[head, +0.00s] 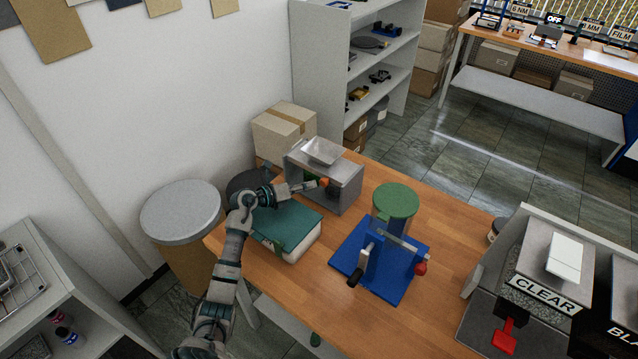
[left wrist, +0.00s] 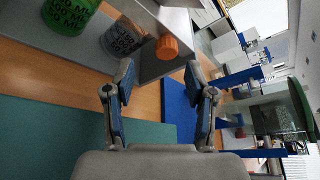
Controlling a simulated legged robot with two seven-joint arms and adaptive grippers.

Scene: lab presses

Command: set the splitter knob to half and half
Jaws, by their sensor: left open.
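The splitter looks like a grey metal box (head: 345,187) with a pale tray (head: 323,151) on top, at the back of the wooden table. Its orange knob (head: 325,182) is on the face toward my left gripper. In the left wrist view the orange knob (left wrist: 167,47) is just past and between the fingertips; I cannot tell its setting. My left gripper (head: 308,186) is open, and its two fingers (left wrist: 160,82) are spread in the left wrist view with nothing between them. My right gripper is not in view.
A blue-based press (head: 345,262) with a green disc (head: 396,201) stands to the right. A green jar (left wrist: 68,14) and a greyish jar (left wrist: 120,38) are close to the knob. A cardboard box (head: 283,130) is behind the splitter.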

